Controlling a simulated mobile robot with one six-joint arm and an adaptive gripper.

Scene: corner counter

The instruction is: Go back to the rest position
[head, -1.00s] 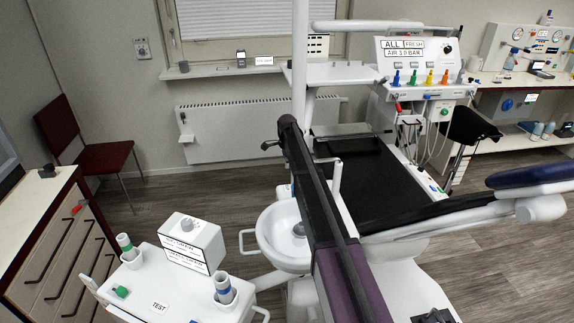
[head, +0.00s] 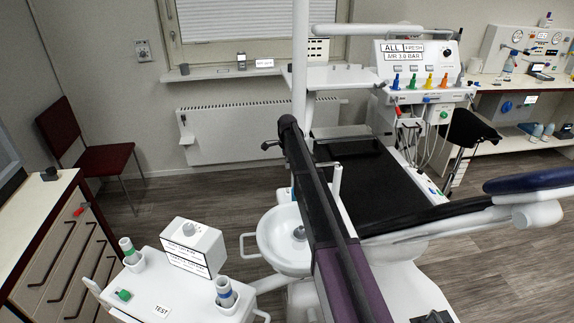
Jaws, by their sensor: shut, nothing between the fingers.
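The task names no object, and no gripper can be made out in the head view. A small dark part (head: 432,317) is cut off at the bottom edge, right of centre, and I cannot tell what it is. A long dark beam (head: 318,195) with a purple lower part runs from the centre down to the bottom edge. It hides part of what lies behind it.
A dental chair (head: 375,188) with a dark blue headrest (head: 530,178) fills the centre right. A white basin (head: 275,240) and a white instrument unit (head: 190,290) stand in front. A drawer cabinet (head: 60,255) and red chair (head: 95,150) are left. Floor shows between them.

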